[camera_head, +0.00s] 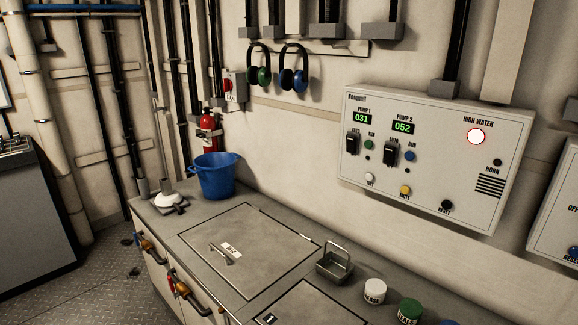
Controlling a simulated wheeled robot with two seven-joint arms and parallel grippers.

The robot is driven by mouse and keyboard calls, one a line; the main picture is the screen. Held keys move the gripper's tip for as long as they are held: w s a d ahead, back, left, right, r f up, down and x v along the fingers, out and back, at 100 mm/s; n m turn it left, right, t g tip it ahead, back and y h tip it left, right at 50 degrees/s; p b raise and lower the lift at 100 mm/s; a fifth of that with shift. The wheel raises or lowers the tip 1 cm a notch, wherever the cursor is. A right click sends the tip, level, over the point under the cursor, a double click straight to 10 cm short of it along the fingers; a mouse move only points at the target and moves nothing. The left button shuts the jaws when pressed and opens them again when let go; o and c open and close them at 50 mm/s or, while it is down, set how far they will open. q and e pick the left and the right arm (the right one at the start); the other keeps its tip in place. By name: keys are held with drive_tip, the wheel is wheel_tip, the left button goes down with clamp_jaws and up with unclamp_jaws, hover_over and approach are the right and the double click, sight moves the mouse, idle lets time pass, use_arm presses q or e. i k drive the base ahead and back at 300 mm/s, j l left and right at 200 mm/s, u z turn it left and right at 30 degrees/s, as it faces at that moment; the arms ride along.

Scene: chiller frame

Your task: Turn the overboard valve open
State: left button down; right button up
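Two valve fittings show low on the front face of the grey counter, at the left. One has an orange part (147,245) on a dark pipe. The other has a red part (172,284) beside a curved dark pipe with a brass-coloured section. No label is readable on either, so I cannot tell which is the overboard valve, nor how far open either one is. Neither of my grippers is in view.
The counter carries a closed hatch (243,232), a blue bucket (216,180), a metal basket (335,264) and capped jars (374,290). A pump control panel (425,160) with a lit high-water lamp (476,136) hangs above.

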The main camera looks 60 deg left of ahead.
sight(176, 295)
drive_tip(key=u, duration=2.75)
